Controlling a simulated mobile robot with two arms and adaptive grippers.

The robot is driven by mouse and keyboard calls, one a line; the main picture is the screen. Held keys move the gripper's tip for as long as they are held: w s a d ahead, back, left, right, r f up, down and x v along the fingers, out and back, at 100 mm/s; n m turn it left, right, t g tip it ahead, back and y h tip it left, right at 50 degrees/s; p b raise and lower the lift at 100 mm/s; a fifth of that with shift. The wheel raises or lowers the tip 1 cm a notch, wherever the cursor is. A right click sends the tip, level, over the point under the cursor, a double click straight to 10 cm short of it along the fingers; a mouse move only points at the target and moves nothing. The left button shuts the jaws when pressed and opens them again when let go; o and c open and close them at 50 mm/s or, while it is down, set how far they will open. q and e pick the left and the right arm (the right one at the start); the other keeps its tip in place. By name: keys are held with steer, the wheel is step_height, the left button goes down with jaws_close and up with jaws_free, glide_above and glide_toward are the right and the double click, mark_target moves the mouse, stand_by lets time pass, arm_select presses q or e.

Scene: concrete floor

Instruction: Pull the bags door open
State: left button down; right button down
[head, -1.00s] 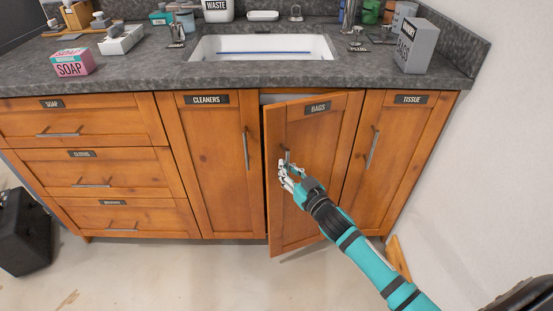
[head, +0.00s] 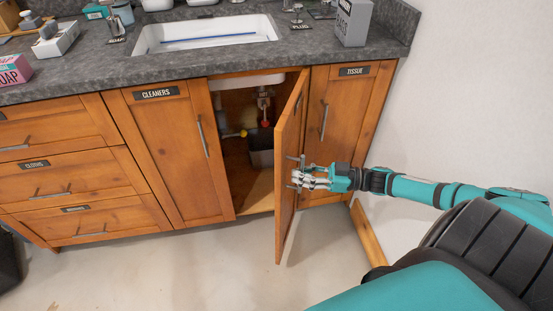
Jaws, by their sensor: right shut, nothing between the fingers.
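The bags door (head: 287,165) stands swung well out from the cabinet, hinged on its right side. I see it nearly edge-on, and its label is not readable from here. Its bar handle (head: 302,160) is on the outer face, towards the right. My right gripper (head: 297,178) is shut, on the outer side of the door at the handle. The fingers overlap the handle in the picture; whether they touch it I cannot tell. My left gripper is not in view.
The open cabinet (head: 228,165) shows pipes and a dark bin (head: 262,148) inside. The cleaners door (head: 160,150) and tissue door (head: 345,115) are closed. A white wall (head: 460,100) is close on the right.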

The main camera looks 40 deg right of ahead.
steer(key=c, duration=2)
jaws_free()
steer(key=v, duration=0.3)
steer(key=shift+s+d, duration=0.1)
steer(key=shift+d, duration=0.15)
steer(key=shift+c, duration=0.2)
steer(key=o, duration=0.7)
steer(key=shift+a, duration=0.1)
steer(key=shift+c, duration=0.2)
steer(key=v, duration=0.7)
steer(key=shift+d, duration=0.25)
